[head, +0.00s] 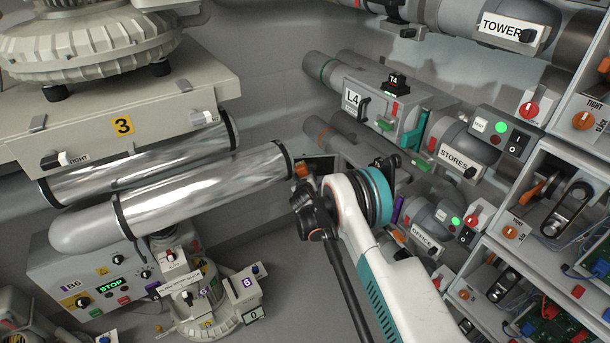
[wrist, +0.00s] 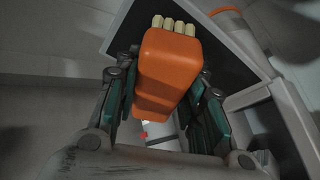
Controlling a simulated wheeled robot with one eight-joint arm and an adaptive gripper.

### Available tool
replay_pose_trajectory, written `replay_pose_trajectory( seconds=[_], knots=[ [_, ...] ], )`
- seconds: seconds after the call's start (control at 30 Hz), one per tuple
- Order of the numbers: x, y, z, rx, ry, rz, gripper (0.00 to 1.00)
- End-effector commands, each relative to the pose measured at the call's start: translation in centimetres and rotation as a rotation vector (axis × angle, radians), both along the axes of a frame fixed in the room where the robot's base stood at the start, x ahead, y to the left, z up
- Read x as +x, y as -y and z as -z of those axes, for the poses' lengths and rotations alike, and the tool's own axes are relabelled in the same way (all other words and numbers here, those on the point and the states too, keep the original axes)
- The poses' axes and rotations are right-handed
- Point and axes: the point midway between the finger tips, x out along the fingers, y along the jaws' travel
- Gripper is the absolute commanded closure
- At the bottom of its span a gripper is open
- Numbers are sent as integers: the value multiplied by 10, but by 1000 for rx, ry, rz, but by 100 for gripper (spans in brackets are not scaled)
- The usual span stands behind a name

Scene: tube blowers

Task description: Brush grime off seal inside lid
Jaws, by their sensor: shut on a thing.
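My gripper (wrist: 163,88) is shut on an orange brush (wrist: 170,62) in the wrist view, with a green-padded finger on each side. Its short cream bristles (wrist: 174,25) point away from me, in front of a dark panel (wrist: 118,20) with a pale edge, which looks like the inside of a lid. I cannot tell whether the bristles touch it. In the head view, a bit of the orange brush (head: 301,171) shows beside the dark panel (head: 322,163). My wrist hides most of the gripper there. Seal and grime cannot be made out.
Two shiny tubes (head: 200,190) end just left of my gripper. A grey housing marked L4 (head: 375,97) stands behind it. The STORES (head: 455,150) and OFFICE (head: 424,236) pipes and a switch rack (head: 545,200) are on the right.

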Motion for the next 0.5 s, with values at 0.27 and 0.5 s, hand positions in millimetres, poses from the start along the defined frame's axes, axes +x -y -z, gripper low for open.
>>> replay_pose_trajectory(
  seconds=[0.27, 0.5],
  knots=[
    [-26, 5, -1, -1, 0, 0, 82],
    [-45, 9, 0, -1, 0, 0, 82]
  ],
)
